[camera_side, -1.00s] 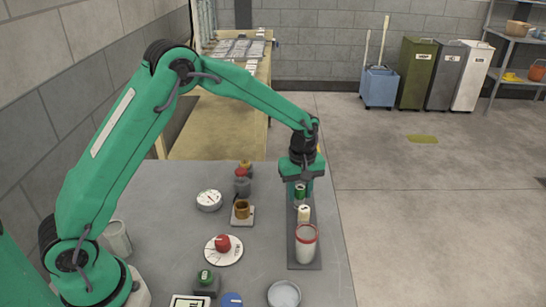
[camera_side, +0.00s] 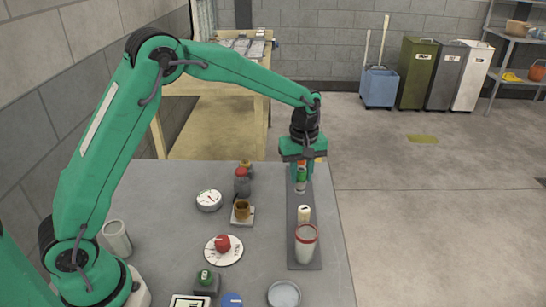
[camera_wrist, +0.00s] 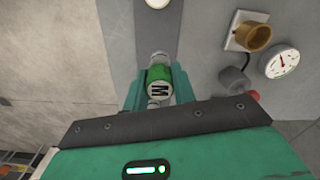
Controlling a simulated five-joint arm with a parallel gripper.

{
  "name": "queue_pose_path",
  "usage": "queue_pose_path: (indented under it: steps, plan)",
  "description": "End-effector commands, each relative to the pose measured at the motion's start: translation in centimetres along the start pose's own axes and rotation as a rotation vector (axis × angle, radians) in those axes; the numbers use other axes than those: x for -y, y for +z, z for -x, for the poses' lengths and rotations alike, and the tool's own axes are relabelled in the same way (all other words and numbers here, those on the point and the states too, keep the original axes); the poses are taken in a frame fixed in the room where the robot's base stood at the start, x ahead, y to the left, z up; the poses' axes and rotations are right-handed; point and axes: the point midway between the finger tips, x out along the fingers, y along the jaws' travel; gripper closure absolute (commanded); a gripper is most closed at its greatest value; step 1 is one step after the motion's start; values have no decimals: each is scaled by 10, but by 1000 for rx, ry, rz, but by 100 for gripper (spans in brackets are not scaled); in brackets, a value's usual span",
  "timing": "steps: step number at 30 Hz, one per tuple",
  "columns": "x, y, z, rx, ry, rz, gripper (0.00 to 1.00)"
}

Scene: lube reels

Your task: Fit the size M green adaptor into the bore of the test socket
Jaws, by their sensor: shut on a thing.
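The green adaptor (camera_side: 301,174) is a small cylinder with pale metallic ends. In the wrist view, the adaptor (camera_wrist: 158,76) shows a letter M on its side. My gripper (camera_side: 302,166) is shut on it and holds it upright over the far end of the dark strip (camera_side: 292,220). The likely test socket is a brown cup with an open top (camera_side: 242,210) on a pale square base, to the left and nearer the side camera. This cup also shows at upper right in the wrist view (camera_wrist: 254,35). The jaws partly hide the adaptor.
A cream cylinder (camera_side: 304,213) and a pale jar with a red rim (camera_side: 305,244) stand on the strip. A dial gauge (camera_side: 209,200), a grey item with a red top (camera_side: 242,183) and a red knob on a white disc (camera_side: 222,244) stand to the left.

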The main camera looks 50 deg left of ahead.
Motion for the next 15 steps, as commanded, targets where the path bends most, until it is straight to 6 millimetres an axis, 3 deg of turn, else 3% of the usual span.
queue_pose_path:
  steps: [6, 15]
  plan:
    - [0, 0, 30, -1, 2, 0, 100]
    - [0, 0, 41, 0, 1, 0, 100]
